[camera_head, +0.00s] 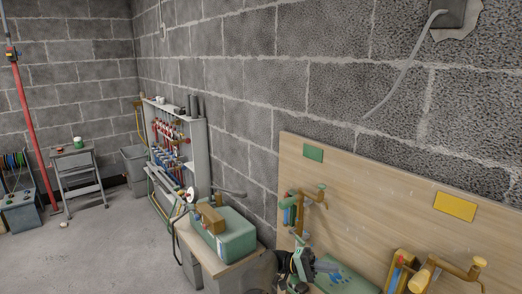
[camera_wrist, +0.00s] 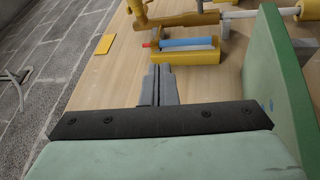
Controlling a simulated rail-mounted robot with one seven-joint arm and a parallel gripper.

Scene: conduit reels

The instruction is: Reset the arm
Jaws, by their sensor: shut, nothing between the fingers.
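My gripper (camera_head: 328,267) is at the bottom middle of the head view, in front of the wooden board (camera_head: 345,180). In the wrist view, my gripper's grey fingers (camera_wrist: 158,72) are together with nothing between them. They point toward the board. A yellow holder (camera_wrist: 190,55) with a blue tube (camera_wrist: 187,43) lies beyond the fingertips, apart from them. A large green panel (camera_wrist: 283,80) stands close on the right in the wrist view.
The board carries a green plate (camera_head: 313,152), a yellow plate (camera_head: 455,206) and reel brackets (camera_head: 309,193). A teal case (camera_head: 232,238) sits on a bench left of my gripper. A shelf rack (camera_head: 181,140) stands along the wall. Open floor lies at left.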

